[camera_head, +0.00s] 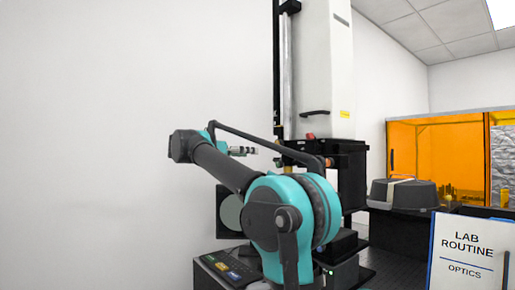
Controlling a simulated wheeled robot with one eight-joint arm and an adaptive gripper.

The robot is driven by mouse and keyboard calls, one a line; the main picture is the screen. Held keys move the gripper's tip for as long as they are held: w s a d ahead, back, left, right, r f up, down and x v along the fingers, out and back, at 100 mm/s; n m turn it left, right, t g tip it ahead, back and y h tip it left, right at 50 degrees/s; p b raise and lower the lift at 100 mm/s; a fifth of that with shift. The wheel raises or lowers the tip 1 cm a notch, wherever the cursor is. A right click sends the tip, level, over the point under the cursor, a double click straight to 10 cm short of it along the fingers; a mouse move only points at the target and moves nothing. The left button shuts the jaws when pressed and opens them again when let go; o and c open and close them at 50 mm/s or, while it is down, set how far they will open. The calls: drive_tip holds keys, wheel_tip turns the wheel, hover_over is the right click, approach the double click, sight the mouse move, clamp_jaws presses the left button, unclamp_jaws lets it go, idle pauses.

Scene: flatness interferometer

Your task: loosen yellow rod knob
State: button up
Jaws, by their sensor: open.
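The flatness interferometer (326,60) is a tall white housing with a dark handle, beside a vertical rail. A small yellowish part (287,160) shows low on the rail, partly behind my arm; I cannot tell whether it is the yellow rod knob. A red knob (310,136) sits just above the black carriage (350,170). My gripper (256,150) is open, small in the picture, and points right toward the lower rail, left of the yellowish part. No object shows between its fingers. My teal and dark arm covers much of the lower instrument.
A dark keypad box (228,268) and a round grey disc (231,212) are at lower left. A grey-lidded device (404,194) stands right, before an orange enclosure (430,150). A "Lab Routine Optics" sign (465,250) is at front right. The white wall at left is clear.

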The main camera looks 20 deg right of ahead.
wheel_tip(320, 180, up, 3)
drive_tip(key=w+a+n, duration=0.1)
approach(277, 144)
drive_tip(key=shift+t+h, duration=0.3)
drive_tip(key=x, duration=0.9)
drive_tip(key=shift+d+f, duration=0.15)
drive_tip(key=shift+f, duration=0.25)
drive_tip(key=c, duration=1.2)
